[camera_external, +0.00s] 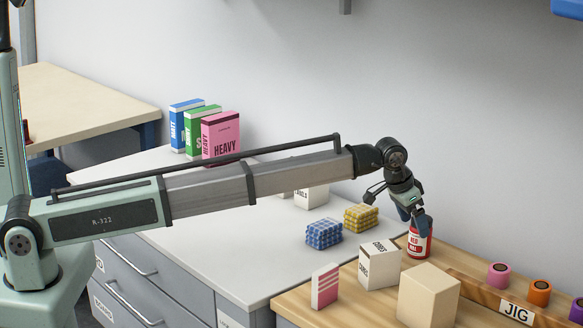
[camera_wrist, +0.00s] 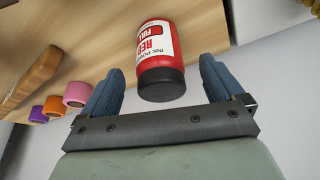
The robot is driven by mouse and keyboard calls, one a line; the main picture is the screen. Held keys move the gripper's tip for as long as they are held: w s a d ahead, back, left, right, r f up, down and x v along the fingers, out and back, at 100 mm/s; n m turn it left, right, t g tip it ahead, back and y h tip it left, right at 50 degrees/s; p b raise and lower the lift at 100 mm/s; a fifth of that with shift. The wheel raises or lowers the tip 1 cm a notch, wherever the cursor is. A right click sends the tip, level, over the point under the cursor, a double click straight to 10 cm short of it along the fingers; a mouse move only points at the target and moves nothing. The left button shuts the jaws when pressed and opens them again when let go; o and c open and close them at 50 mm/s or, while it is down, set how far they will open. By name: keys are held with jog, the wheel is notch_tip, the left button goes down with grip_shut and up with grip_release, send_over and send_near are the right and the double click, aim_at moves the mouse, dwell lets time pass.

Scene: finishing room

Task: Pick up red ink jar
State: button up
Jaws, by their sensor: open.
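The red ink jar (camera_external: 419,246) has a white label and stands at the back of the wooden bench on the right in the external view. In the wrist view the jar (camera_wrist: 156,50) shows its black lid toward me, with "RED" on its label. My gripper (camera_external: 417,222) is at the top of the jar and hides its lid there. In the wrist view the blue fingers of my gripper (camera_wrist: 158,82) are open, one on each side of the lid, with gaps between them and the jar.
A white box (camera_external: 379,266), a beige box (camera_external: 428,296) and a pink striped box (camera_external: 325,287) stand in front of the jar. Pink (camera_external: 499,275) and orange (camera_external: 539,292) rolls sit to the right. Blue (camera_external: 323,234) and yellow (camera_external: 360,218) blocks lie on the white counter.

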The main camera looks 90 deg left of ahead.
aim_at(419, 248)
jog(key=shift+x, duration=2.7)
jog(key=shift+w+r, duration=0.1)
jog(key=shift+w, duration=0.1)
jog(key=shift+c, duration=0.2)
jog(key=c, duration=1.2)
jog(key=shift+c, duration=0.4)
jog(key=shift+r, duration=0.15)
